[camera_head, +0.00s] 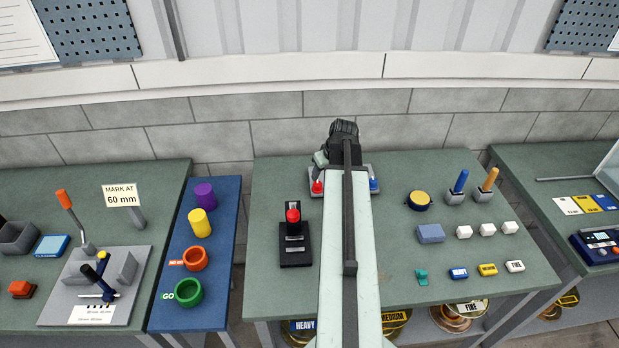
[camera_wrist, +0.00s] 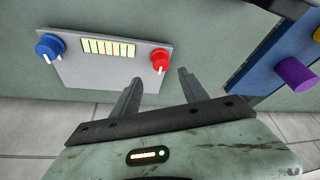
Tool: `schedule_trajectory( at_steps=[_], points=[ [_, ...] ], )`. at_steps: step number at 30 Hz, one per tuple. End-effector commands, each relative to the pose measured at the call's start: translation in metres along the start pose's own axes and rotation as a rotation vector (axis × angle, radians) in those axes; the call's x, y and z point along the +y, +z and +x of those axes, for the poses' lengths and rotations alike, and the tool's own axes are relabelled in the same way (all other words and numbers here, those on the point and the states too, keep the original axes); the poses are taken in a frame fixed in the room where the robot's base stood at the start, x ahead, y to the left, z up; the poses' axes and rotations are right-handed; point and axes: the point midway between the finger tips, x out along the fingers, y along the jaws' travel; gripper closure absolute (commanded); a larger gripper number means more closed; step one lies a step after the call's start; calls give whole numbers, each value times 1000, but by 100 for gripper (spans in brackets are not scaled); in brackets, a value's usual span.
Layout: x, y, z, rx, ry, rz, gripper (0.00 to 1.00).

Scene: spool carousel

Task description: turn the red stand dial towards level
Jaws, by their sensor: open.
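The red stand dial (camera_wrist: 160,62) is a round red knob with a white mark, at the right end of a grey panel in the wrist view. In the head view the red dial (camera_head: 317,187) shows at the left of my arm. My gripper (camera_wrist: 160,76) is open. Its two dark fingers are spread, with the red dial just beyond the gap between the tips; I cannot tell whether they touch it. The panel (camera_wrist: 95,72) also carries a blue dial (camera_wrist: 50,46) and a pale gauge with coloured bars (camera_wrist: 108,47). My arm hides the panel's middle in the head view.
A black stand with a red knob (camera_head: 293,216) is on the green bench left of my arm. A blue board (camera_head: 218,260) with coloured cylinders and rings is farther left. Blocks and a yellow-topped round item (camera_head: 419,200) are at the right. A brick wall is behind.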

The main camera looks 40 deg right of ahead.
Motion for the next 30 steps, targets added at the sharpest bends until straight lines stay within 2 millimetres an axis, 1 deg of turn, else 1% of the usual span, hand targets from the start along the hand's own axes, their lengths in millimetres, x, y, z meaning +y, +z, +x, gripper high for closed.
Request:
schedule_trajectory(
  at_steps=[5,8,12,16,19,26,29,30],
  points=[
    [-1,0,13,0,-1,-3,49],
    [-2,1,28,0,-2,-4,49],
    [-2,1,55,-1,-2,-5,49],
    [-2,1,75,-1,-2,-4,49],
    [-3,0,81,-1,-2,-4,49],
    [-3,-1,78,-1,-2,-4,49],
    [-4,-2,78,-1,-2,-5,74],
    [-4,-2,78,-1,-2,-5,85]
  ],
)
